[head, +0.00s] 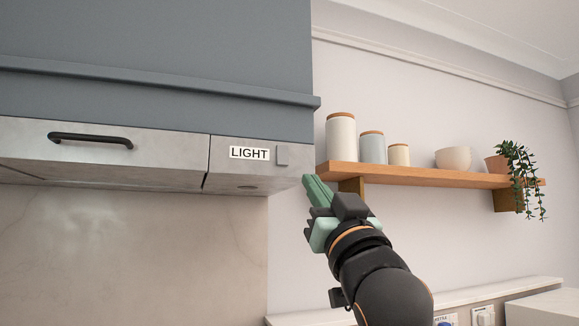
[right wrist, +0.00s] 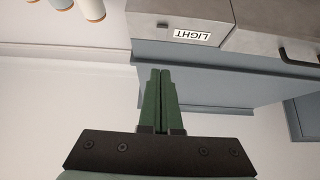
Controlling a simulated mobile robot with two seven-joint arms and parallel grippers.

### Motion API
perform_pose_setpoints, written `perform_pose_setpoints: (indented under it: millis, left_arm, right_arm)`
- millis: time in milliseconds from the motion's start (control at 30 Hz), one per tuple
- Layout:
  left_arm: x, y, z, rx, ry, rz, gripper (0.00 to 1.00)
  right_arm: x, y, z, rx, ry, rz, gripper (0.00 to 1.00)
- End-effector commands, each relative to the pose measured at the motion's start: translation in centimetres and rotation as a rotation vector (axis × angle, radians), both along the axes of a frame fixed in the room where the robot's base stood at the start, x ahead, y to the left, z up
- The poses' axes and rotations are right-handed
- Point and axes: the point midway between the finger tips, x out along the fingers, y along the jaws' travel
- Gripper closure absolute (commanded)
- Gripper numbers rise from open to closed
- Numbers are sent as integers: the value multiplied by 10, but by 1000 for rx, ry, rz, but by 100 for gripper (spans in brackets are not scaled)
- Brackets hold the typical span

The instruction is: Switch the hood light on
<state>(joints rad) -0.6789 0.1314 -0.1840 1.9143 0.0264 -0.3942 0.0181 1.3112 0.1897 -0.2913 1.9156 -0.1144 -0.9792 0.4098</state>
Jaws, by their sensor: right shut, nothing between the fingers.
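The hood (head: 110,148) has a grey stone-like front with a "LIGHT" label (head: 249,153) near its right end. A small grey square switch (head: 282,155) sits just right of the label. In the right wrist view the picture is turned over, and the label (right wrist: 191,34) and switch (right wrist: 163,26) show at the top. My right gripper (head: 309,180) has green fingers, shut and empty. Its tips are to the right of and below the switch, seemingly apart from the hood. The shut fingers also show in the right wrist view (right wrist: 160,72). My left gripper is not in view.
A wooden shelf (head: 420,173) to the right holds several canisters, a bowl (head: 453,158) and a trailing plant (head: 520,165). The hood front has a black handle (head: 90,140). A pale counter ledge (head: 470,297) runs below. The wall between is clear.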

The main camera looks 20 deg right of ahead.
Motion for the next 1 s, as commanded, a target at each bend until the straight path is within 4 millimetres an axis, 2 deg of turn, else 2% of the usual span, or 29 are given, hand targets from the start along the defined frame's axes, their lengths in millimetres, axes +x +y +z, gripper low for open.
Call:
perform_pose_setpoints:
  millis: [167,600,800,1000]
  left_arm:
    - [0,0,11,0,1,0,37]
    - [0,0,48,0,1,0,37]
    - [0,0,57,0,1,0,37]
    - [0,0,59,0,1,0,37]
  right_arm:
    - [15,0,16,-1,1,-2,100]
    - [82,3,66,0,2,-1,100]
    - [109,4,58,0,2,0,100]
    - [117,4,56,-1,0,1,100]
